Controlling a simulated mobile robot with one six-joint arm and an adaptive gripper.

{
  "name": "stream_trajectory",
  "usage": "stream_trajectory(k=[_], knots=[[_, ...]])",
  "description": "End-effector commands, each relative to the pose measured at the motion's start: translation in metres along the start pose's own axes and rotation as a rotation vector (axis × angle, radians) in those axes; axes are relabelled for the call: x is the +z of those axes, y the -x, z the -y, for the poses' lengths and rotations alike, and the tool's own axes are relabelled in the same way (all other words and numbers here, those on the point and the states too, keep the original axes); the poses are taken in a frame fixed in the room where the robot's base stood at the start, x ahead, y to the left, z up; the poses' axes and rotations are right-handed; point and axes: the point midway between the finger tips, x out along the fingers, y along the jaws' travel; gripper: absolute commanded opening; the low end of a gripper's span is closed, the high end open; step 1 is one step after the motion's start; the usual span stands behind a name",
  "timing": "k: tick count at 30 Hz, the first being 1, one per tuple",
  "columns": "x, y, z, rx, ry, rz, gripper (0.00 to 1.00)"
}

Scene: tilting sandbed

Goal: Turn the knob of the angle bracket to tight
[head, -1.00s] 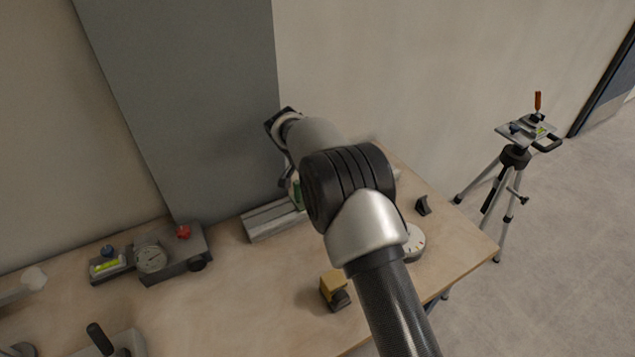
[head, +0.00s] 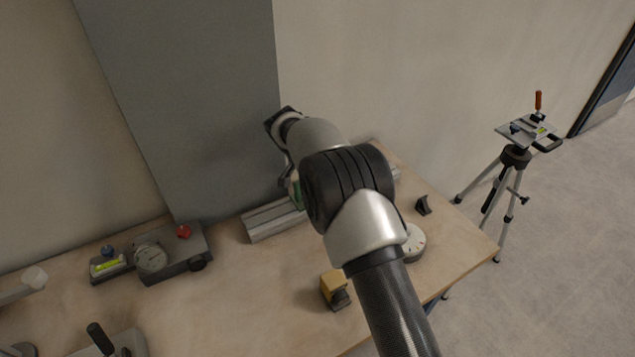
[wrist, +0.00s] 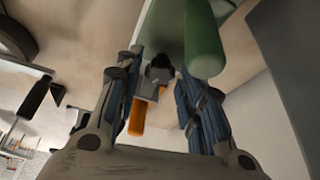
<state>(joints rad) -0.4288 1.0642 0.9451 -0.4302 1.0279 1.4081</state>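My gripper (wrist: 159,75) is open in the wrist view, its two fingers well apart. A small dark knob-like part (wrist: 160,68) shows in the gap between them; I cannot tell whether it is the bracket's knob or how far off it is. A thick green cylinder (wrist: 205,42) lies at the right fingertip, and I cannot tell if they touch. In the head view my arm hides most of the work spot. A small green part (head: 297,195) shows beside my gripper (head: 286,182), above the grey rail (head: 270,220). The angle bracket is not clearly seen.
An orange handle (wrist: 137,118) shows beyond my fingers in the wrist view. The bench (head: 240,300) also carries a gauge block (head: 175,255), a yellow-and-black block (head: 334,288), a round dial (head: 414,243) and a small black piece (head: 423,205). A tripod (head: 515,158) stands right.

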Motion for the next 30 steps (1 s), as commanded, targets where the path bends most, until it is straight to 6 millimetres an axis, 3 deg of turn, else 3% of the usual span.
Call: stream_trajectory(k=[5,18,23,30], knots=[[0.0,0.02,0.001,-0.003,0.0,-0.001,0.36],[0.0,0.105,0.001,-0.002,0.0,-0.001,0.36],[0.0,0.118,0.0,-0.001,-0.001,0.0,0.36],[0.0,0.12,0.0,0.0,0.0,0.0,0.36]])
